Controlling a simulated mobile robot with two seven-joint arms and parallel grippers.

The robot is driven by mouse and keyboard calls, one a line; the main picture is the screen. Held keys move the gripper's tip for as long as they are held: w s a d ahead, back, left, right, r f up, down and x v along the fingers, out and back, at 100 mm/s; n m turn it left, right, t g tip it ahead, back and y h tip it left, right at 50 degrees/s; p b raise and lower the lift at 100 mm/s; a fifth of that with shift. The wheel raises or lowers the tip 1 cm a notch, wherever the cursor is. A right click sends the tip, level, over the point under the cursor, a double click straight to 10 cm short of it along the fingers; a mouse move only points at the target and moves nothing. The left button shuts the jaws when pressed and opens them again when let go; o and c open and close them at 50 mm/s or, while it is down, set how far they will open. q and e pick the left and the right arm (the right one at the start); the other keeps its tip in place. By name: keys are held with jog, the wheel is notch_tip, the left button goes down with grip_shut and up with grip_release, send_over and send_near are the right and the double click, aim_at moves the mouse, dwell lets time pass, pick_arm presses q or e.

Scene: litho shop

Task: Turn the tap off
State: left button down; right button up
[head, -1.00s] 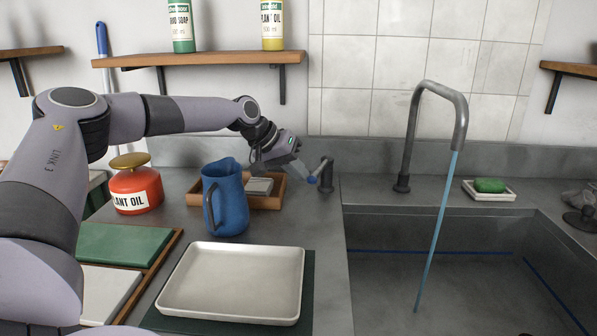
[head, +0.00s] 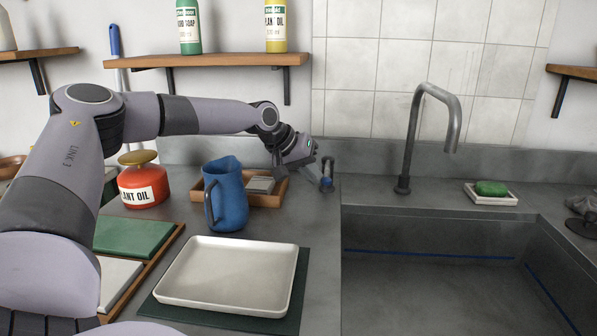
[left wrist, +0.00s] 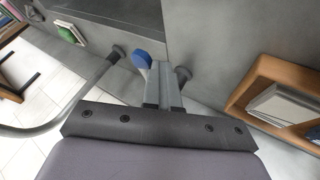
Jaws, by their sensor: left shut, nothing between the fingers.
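The tap's grey spout (head: 412,130) stands behind the sink, and no water runs from it. It also shows in the left wrist view (left wrist: 92,88). The tap's separate lever (head: 328,167) stands on the counter left of the sink, with a blue tip (head: 327,184). In the left wrist view the blue tip (left wrist: 141,60) is just left of my fingertips and the lever's dark post (left wrist: 184,73) just right. My left gripper (head: 317,178) is shut and empty at the lever; I cannot tell whether it touches it. My right gripper is out of view.
A blue jug (head: 228,196), a wooden tray (head: 265,200) and a red plant oil can (head: 143,186) stand near my left arm. A pale tray (head: 228,275) lies in front. Green soap (head: 491,188) sits right of the spout. The sink basin (head: 430,290) is empty.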

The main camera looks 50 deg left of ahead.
pick_arm(q)
jog(key=shift+d, duration=0.15)
jog(key=s+a+r+p, duration=0.3)
jog(key=s+a+r, duration=0.1)
jog(key=s+r, duration=0.3)
jog(key=shift+s+a, duration=0.15)
jog(key=shift+s, duration=0.8)
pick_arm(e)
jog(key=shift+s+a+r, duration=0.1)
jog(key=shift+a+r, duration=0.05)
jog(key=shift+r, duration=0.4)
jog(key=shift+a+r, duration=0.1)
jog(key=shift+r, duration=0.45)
pick_arm(q)
jog(key=shift+f, duration=0.1)
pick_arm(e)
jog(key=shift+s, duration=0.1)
